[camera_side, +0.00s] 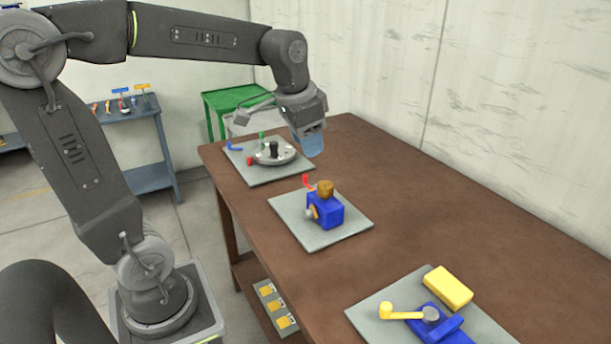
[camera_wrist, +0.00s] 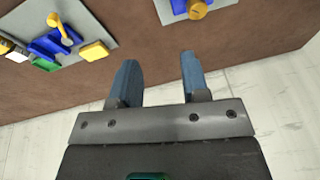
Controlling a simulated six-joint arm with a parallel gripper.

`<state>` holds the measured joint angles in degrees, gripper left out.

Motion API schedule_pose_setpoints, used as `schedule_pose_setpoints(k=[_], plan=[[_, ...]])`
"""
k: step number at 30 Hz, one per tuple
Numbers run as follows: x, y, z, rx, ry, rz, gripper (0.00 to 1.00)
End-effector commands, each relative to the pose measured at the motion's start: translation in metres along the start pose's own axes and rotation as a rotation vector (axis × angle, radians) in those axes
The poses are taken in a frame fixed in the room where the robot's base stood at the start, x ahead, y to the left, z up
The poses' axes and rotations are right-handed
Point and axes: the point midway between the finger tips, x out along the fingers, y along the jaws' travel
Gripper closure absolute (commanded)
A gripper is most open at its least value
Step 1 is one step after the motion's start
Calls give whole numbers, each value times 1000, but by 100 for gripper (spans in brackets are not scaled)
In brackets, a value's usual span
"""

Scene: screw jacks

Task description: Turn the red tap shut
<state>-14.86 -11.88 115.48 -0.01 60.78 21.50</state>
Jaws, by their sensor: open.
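On the far grey plate (camera_side: 290,175) in the side view, a round grey disc unit (camera_side: 276,153) has a black centre knob and small coloured handles. A red handle (camera_side: 250,160) sits at its left front, a blue one (camera_side: 234,147) at its left, and a green one (camera_side: 262,137) at the back. Another red lever (camera_side: 307,181) stands beside the blue block on the middle plate. My gripper (camera_side: 312,143) is open and empty, above the table and right of the disc unit. Its two blue fingers are apart in the wrist view (camera_wrist: 158,65). Neither red part shows in the wrist view.
The blue block (camera_side: 328,212) with a brass cap stands on the middle plate (camera_side: 345,228). The near plate (camera_side: 372,303) holds a blue device with a yellow crank (camera_side: 400,313) and a yellow block (camera_side: 447,287). A wall runs behind the table. Bare tabletop lies right of the plates.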

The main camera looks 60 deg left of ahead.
Motion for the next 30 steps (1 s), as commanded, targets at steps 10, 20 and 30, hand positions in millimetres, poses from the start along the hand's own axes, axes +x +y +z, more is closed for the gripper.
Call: schedule_pose_setpoints(k=[10,20,30], plan=[[77,-139,-56,100,-197,71,58],[115,-188,-56,144,-247,119,58],[166,-182,-42,145,-250,122,58]])
